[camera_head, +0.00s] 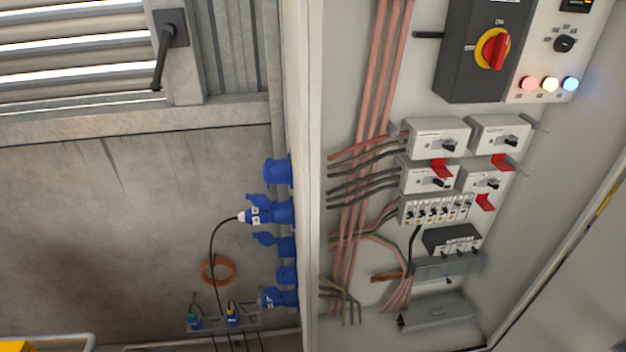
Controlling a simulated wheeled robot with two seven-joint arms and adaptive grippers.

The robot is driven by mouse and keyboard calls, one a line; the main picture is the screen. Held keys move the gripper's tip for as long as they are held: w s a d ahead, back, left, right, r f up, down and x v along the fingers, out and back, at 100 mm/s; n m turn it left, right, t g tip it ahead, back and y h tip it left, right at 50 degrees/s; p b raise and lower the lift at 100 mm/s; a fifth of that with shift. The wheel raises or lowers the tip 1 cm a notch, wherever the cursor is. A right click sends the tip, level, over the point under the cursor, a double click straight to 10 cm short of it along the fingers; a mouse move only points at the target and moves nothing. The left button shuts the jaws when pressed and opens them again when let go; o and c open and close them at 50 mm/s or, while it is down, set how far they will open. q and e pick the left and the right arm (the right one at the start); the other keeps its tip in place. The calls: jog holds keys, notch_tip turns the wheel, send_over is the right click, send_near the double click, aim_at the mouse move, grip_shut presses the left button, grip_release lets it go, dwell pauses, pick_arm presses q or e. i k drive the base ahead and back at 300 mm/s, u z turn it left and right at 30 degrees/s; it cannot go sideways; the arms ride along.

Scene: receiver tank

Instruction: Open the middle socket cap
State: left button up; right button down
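A column of several blue sockets is fixed to the side of the cabinet, left of its pale edge. The middle socket (286,247) has no plug in it. Its blue cap (264,238) juts out to the left, much like the raised cap of the plugged socket above; I cannot tell exactly how far it stands open. The top socket (277,173) shows no plug. The second socket (283,212) holds a blue and white plug (255,216) with a black cable. The bottom socket (288,297) has a blue and white part at its left end. Neither of my grippers is in view.
The open cabinet (350,60) with breakers, wires and a red-yellow switch (494,48) fills the right. An orange ring (217,271) hangs on the wall. A small rack (205,323) with plugs and cables is below. The wall left of the sockets is mostly clear.

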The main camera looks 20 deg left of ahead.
aim_at(266, 239)
jog(key=u, duration=0.45)
jog(key=k, duration=1.05)
jog(key=z, duration=0.6)
jog(key=i, duration=1.45)
jog(key=u, duration=0.75)
